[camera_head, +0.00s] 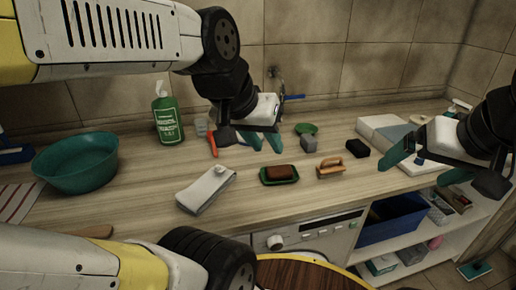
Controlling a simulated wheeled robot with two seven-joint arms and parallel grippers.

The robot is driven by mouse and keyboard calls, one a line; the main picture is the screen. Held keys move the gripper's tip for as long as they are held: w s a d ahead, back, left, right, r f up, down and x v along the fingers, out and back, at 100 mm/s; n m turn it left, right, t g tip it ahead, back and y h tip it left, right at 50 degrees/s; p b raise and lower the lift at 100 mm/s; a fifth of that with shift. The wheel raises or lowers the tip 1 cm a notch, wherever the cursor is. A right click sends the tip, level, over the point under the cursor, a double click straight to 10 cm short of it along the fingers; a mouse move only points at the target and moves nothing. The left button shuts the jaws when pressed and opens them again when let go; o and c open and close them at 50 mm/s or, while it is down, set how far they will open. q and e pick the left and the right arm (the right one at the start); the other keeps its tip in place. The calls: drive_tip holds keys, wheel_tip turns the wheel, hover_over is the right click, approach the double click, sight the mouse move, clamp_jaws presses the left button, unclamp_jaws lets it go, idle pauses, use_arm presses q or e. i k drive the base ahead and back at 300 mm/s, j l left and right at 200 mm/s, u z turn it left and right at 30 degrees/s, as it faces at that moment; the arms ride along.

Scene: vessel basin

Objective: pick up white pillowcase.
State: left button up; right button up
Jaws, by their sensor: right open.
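A folded white cloth (200,192), which looks like the white pillowcase, lies flat on the wooden counter left of centre, with a small pale object on its far end. Another folded stack in white and grey-blue (375,128) lies at the back right, partly hidden by my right gripper, so I cannot be sure which is the pillowcase. My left gripper (261,141) is above the counter behind the white cloth, apart from it; its finger gap is unclear. My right gripper (427,163) is open, with its fingers spread in front of the right-hand stack, nothing visible between them.
A teal basin (76,164) and green bottle (168,116) stand at the back left. A green dish with a brown bar (279,174), a wooden-handled brush (330,168) and a black block (357,148) sit mid-counter. A washing machine (310,232) and shelves are below.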

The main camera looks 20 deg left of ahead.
sight(195, 199)
drive_tip(key=u, duration=1.4)
drive_tip(key=k+l+u, duration=0.1)
drive_tip(key=l+u, duration=0.15)
drive_tip(key=u, duration=0.15)
drive_tip(key=k+l+u, duration=0.15)
drive_tip(key=u, duration=0.3)
drive_tip(key=k+l, duration=0.05)
drive_tip(key=l, duration=0.05)
